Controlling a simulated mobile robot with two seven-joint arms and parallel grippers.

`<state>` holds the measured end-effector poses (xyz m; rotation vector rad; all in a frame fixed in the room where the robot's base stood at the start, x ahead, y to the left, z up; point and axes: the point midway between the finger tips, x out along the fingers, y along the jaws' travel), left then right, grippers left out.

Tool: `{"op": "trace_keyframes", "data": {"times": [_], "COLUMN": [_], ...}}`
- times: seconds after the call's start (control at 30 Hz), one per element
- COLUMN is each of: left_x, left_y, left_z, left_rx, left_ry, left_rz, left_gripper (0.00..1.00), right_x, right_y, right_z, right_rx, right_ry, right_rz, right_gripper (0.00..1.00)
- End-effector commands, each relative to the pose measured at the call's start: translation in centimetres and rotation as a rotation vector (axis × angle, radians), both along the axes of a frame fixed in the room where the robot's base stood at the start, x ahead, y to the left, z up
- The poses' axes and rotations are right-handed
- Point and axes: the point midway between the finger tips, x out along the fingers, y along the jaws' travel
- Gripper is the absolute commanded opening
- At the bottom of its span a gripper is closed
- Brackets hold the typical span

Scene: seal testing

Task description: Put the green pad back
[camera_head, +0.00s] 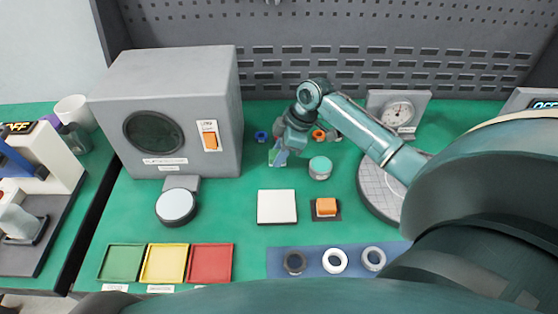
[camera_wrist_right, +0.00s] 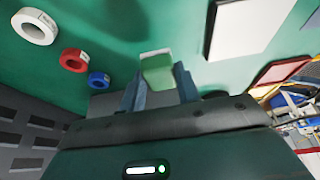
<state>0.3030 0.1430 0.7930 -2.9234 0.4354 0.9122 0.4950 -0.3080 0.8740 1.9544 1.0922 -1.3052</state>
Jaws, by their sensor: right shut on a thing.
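My right gripper (camera_head: 279,157) is low over the back middle of the green bench, right of the grey box. In the right wrist view its two fingers (camera_wrist_right: 158,85) are shut on the green pad (camera_wrist_right: 157,70), a small light green block with a pale top edge. In the head view the pad is mostly hidden by the gripper and only a little light green shows. Whether the pad touches the bench I cannot tell. My left gripper is not in view.
A grey-green cylinder (camera_head: 320,168) stands just right of the gripper. Green (camera_head: 122,263), yellow (camera_head: 164,264) and red (camera_head: 210,264) trays are front left. A blue ring (camera_head: 262,137) lies behind.

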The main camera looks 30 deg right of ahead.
Motion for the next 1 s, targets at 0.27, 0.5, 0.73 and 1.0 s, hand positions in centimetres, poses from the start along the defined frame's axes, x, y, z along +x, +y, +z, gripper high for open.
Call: {"op": "trace_keyframes", "data": {"times": [0.27, 0.5, 0.73, 1.0], "left_x": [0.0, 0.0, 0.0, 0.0], "left_y": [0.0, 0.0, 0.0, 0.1], "left_z": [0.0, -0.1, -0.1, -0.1], "left_rx": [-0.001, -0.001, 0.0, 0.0], "left_ry": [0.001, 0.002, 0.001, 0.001], "left_rz": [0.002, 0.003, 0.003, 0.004], "left_gripper": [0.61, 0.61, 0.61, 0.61], "right_x": [-0.1, 0.0, 0.0, 0.0], "right_y": [0.0, 0.0, 0.0, 0.0], "right_z": [-3.5, -3.6, -3.8, -3.8], "right_rx": [0.001, 0.0, 0.0, 0.0], "right_ry": [0.004, 0.0, 0.0, 0.001], "right_rz": [-0.001, 0.0, 0.0, 0.0], "right_gripper": [0.11, 0.11, 0.4, 0.54]}}
